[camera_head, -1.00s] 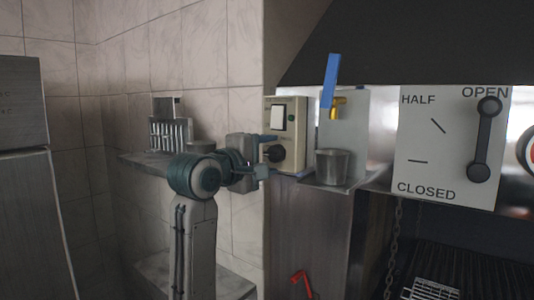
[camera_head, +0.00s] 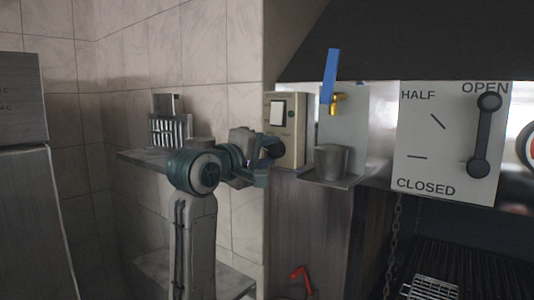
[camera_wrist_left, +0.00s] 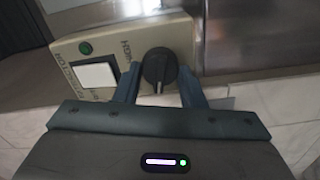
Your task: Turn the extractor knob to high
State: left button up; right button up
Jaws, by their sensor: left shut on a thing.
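The extractor control box (camera_head: 299,150) is a beige panel on the wall's corner, with a white rocker switch (camera_head: 277,113) and a green lamp. In the left wrist view, the black round extractor knob (camera_wrist_left: 159,66) sits between my two fingers, its pale pointer mark towards the gripper body. My right gripper is not in view.
A metal cup (camera_head: 332,160) stands on a small shelf right of the box, under a blue-handled tap (camera_head: 331,78). A damper plate (camera_head: 440,140) marked HALF, OPEN and CLOSED is further right. A wall shelf (camera_head: 140,158) lies behind my left arm.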

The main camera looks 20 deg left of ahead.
pick_arm(q)
jog(key=m, duration=0.5)
jog(key=shift+m+b, duration=0.3)
jog(key=shift+b, duration=0.1)
jog(key=m+b, duration=0.1)
jog(key=m, duration=0.4)
jog(key=shift+f, duration=0.1)
jog(key=m+b, duration=0.1)
jog(key=m, duration=0.3)
jog(key=m+b, duration=0.1)
jog(key=m, duration=0.2)
jog(key=shift+d, duration=0.1)
jog(key=shift+m+b, duration=0.6)
jog(key=shift+m, duration=1.1)
jog(key=o, duration=1)
